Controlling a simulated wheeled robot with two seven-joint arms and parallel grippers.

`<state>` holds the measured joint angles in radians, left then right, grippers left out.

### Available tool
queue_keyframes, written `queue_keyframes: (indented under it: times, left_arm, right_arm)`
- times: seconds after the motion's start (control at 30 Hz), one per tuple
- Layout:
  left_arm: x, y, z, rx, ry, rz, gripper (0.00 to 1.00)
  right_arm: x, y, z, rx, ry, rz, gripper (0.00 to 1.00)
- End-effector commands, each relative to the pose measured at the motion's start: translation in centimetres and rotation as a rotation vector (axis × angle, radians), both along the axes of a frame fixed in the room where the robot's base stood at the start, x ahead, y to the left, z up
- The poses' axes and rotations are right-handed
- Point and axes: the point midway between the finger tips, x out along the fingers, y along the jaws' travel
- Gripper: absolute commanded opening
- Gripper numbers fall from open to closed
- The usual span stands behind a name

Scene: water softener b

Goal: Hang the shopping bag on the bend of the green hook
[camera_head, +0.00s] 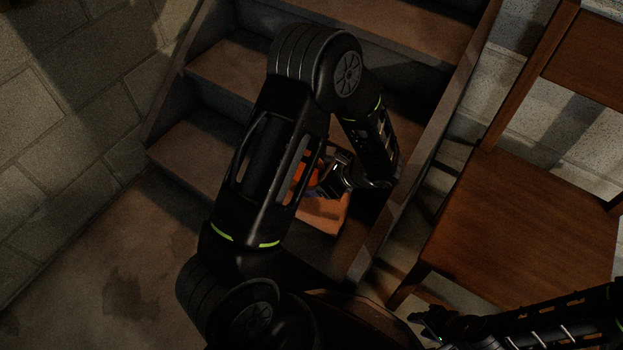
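An orange-brown item (325,215) sits on a lower stair step in the middle of the view. It may be the shopping bag, but my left arm covers much of it. A brighter orange part shows just above it, beside the arm. My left gripper (343,180) is right at this item, in shadow. I cannot tell whether it touches it or whether its fingers are open. My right gripper (430,323) is at the bottom right, away from the item. Its fingers are too dark to judge. I cannot make out a green hook.
Wooden stairs (188,150) rise behind my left arm, with a side board (440,135) on the right. A brown wooden chair (530,220) stands at the right, near my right arm. A block wall (70,140) is at the left. The floor (110,260) at lower left is clear.

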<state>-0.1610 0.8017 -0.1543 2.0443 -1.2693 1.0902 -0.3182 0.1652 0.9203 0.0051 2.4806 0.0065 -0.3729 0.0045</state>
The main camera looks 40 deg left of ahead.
Motion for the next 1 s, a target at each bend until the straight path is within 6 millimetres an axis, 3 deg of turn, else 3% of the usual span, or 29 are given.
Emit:
queue_keyframes:
  times: [0.17,0.2,0.47,0.8,1.0]
  left_arm:
    - [0.0,0.0,-0.3,0.001,0.0,0.0,0.0]
    - [0.0,0.0,-0.4,0.0,0.0,0.0,0.69]
    - [0.0,0.0,-0.3,0.0,0.0,0.0,0.9]
    - [0.0,0.0,-0.5,0.0,0.0,0.001,0.9]
    - [0.2,-1.8,1.7,0.0,-0.001,-0.002,0.9]
  right_arm:
    - [0.0,0.0,-0.3,0.0,-0.001,0.0,0.36]
    - [0.0,0.0,-0.3,0.0,-0.001,0.0,0.36]
    - [0.0,0.0,-0.2,0.0,-0.001,0.0,0.36]
    - [0.1,0.0,-0.5,0.0,-0.002,-0.001,0.36]
    - [-0.1,0.0,1.0,0.001,0.003,0.002,0.36]
